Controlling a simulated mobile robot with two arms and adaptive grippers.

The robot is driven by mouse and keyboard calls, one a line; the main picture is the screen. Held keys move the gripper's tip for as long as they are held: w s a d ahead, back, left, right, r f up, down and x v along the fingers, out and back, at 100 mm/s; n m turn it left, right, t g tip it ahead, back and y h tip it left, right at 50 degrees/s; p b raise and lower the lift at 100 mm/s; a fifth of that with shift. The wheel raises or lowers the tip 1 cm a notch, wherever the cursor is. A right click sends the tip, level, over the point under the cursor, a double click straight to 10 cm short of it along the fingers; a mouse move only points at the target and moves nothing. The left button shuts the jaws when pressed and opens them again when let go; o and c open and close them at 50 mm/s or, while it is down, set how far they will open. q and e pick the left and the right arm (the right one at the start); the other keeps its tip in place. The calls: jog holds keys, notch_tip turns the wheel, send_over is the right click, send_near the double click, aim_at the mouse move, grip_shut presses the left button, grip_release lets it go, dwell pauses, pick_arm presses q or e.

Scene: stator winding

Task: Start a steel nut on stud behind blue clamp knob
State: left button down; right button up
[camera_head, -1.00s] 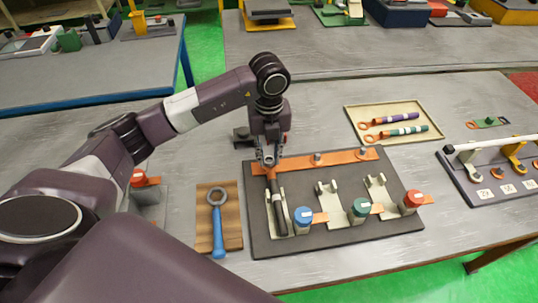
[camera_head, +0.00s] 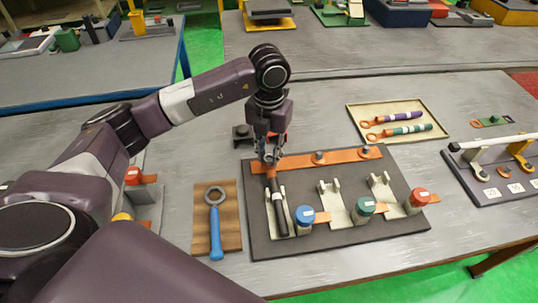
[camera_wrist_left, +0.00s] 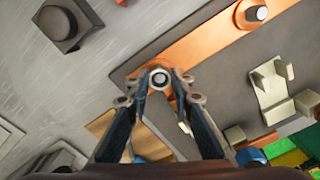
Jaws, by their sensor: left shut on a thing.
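My left gripper (camera_head: 269,160) points down over the left end of the copper bar (camera_head: 340,158), behind the blue clamp knob (camera_head: 305,214). In the left wrist view its fingertips (camera_wrist_left: 162,82) are shut around a small steel nut (camera_wrist_left: 159,77). A pale round centre shows inside the nut, and the bar (camera_wrist_left: 207,42) lies below it. The stud there is mostly hidden, so I cannot tell whether the nut is threaded on. A black-sleeved lead (camera_head: 276,202) runs from the bar's left end into the left cradle. My right gripper is not in view.
Other studs on the bar (camera_head: 319,156) stand to the right, with a green knob (camera_head: 363,207) and red knob (camera_head: 417,200) in front. A blue ring wrench (camera_head: 215,222) lies on a wooden board to the left. A tray (camera_head: 440,131) with two sleeved leads lies behind.

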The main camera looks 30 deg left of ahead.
pick_arm(q)
jog(key=shift+s+f, duration=0.25)
jog(key=shift+f, duration=0.05)
jog(key=c, duration=1.6)
grip_release()
jog(key=shift+w, duration=0.15)
jog(key=shift+r, duration=0.15)
jog(key=shift+r, duration=0.15)
jog(key=shift+w+r+p, duration=0.1)
jog(key=shift+r+p, duration=0.65)
jog(key=shift+r, duration=0.2)
jog(key=shift+r+p, duration=1.45)
jog(key=shift+r, duration=1.05)
